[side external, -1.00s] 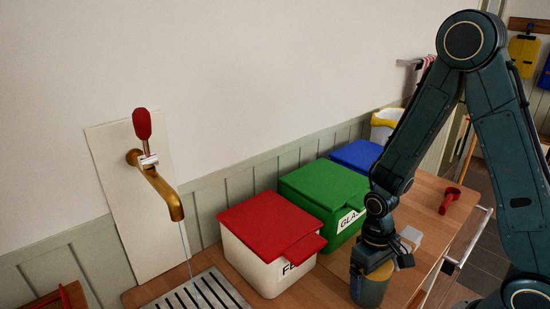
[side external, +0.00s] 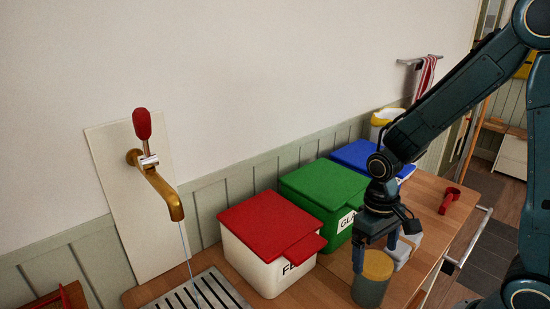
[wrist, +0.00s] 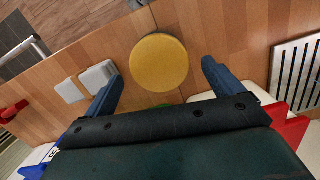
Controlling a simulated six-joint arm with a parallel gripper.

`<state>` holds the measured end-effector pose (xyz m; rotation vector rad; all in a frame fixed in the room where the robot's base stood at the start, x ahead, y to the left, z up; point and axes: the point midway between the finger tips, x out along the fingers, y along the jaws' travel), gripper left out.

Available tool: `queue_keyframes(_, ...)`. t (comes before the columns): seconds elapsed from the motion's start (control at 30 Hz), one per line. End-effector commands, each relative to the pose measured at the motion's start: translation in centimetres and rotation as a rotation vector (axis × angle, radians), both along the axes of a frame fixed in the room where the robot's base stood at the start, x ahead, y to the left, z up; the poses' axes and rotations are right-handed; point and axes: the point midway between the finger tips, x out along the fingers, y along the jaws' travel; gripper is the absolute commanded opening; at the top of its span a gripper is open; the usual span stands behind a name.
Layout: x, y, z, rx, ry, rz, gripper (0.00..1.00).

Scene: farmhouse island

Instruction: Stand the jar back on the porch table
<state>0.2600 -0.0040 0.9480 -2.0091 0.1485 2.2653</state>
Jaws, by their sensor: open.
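The jar (side external: 371,284) stands upright on the wooden counter in the side external view. It has a grey-green body and a yellow lid (side external: 378,264). In the wrist view its round yellow lid (wrist: 159,62) shows from above, and the body is hidden beneath it. My gripper (side external: 375,253) is above and just behind the jar, pointing down. In the wrist view my gripper (wrist: 160,75) has its two blue fingers wide apart, one on each side of the lid, with gaps to it. It is open and holds nothing.
Red-lidded (side external: 271,243), green-lidded (side external: 323,200) and blue-lidded (side external: 362,157) bins line the wall. A grey-white object (side external: 403,249) and a red tool (side external: 449,200) lie on the counter. A brass tap (side external: 160,187) runs over a slotted drain (side external: 208,293) at left.

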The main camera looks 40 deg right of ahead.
Motion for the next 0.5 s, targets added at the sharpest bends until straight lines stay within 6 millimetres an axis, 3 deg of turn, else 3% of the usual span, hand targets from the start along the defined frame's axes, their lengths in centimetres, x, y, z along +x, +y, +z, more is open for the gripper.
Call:
queue_keyframes(0.2,0.4,-0.1,2.7,0.000,-0.004,0.000,0.92)
queue_keyframes(0.5,0.5,-0.1,4.4,0.000,-0.001,0.000,0.92)
